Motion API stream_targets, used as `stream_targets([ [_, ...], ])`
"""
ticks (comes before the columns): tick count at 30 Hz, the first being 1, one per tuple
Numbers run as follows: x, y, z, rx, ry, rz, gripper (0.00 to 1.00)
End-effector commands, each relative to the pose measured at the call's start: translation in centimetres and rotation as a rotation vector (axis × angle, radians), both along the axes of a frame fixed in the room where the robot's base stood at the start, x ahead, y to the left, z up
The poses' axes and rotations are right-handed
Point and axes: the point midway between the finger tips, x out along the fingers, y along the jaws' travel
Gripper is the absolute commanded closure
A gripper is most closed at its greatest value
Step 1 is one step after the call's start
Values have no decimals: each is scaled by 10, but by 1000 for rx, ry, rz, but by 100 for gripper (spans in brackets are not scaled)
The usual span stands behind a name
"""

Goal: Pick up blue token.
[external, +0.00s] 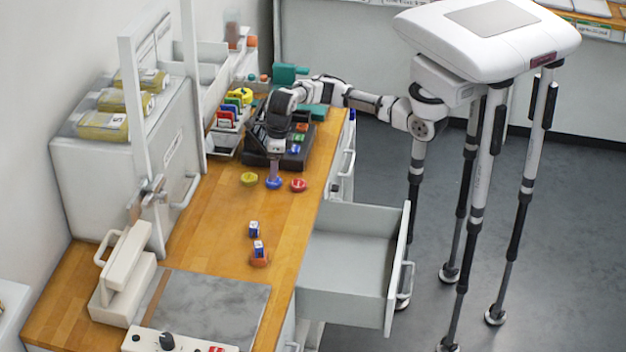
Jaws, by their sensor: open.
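The blue token (274,183) lies on the wooden counter, between a yellow-green token (249,179) on its left and a red token (298,185) on its right. My gripper (274,175) points down directly over the blue token, with its fingertips at or just above it. The jaws are open. The fingers partly cover the token's far side, and I cannot tell whether they touch it or stand around it.
A black tray (262,160) with coloured items stands just behind. Card holders (228,118) stand at the back left. A grey drawer (345,285) hangs open at the right. The counter left of the tokens is clear.

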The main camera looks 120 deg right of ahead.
Motion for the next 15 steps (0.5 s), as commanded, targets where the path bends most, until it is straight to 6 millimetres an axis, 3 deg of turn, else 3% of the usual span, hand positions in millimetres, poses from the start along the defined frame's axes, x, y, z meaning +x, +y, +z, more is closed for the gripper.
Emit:
stream_targets([
  [9,0,0,-42,0,2,-2,30],
  [15,1,0,-47,0,0,-1,30],
])
